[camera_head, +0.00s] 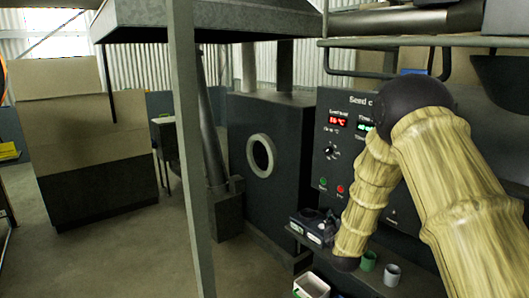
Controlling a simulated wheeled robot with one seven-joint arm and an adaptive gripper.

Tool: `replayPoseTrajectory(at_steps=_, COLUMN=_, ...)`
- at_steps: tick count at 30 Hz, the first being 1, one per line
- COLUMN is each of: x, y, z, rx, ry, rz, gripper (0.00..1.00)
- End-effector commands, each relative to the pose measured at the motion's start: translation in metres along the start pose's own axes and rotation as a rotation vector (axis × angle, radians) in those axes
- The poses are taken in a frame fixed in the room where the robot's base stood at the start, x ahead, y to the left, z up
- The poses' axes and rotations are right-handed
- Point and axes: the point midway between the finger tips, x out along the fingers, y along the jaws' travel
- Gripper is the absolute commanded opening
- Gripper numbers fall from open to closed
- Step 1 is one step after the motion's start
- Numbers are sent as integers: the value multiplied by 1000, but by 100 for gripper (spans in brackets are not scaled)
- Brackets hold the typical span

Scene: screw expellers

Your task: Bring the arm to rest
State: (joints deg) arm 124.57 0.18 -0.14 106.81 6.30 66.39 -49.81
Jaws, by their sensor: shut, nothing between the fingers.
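My arm (455,180) comes in from the right edge, its segmented yellow-tan links bent at a dark round joint near the top right.
A green cup (368,261) and a grey cup (392,275) stand close to the forearm's lower end. A dark device (312,226) sits left of it, a white container (311,286) below. A post (187,150) stands left of centre. Floor (120,255) is clear at lower left.

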Motion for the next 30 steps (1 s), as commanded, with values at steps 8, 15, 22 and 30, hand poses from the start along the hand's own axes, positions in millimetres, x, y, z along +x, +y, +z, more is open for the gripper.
replayPoseTrajectory(at_steps=8, x=-25, y=-34, z=44, rx=53, ry=-77, rz=-78, gripper=0)
replayPoseTrajectory(at_steps=15, x=-63, y=-82, z=90, rx=125, ry=-178, rz=-181, gripper=0)
replayPoseTrajectory(at_steps=22, x=-140, y=-152, z=159, rx=244, ry=-363, rz=-331, gripper=0)
replayPoseTrajectory(at_steps=30, x=-260, y=-219, z=232, rx=388, ry=-636, rz=-486, gripper=0)
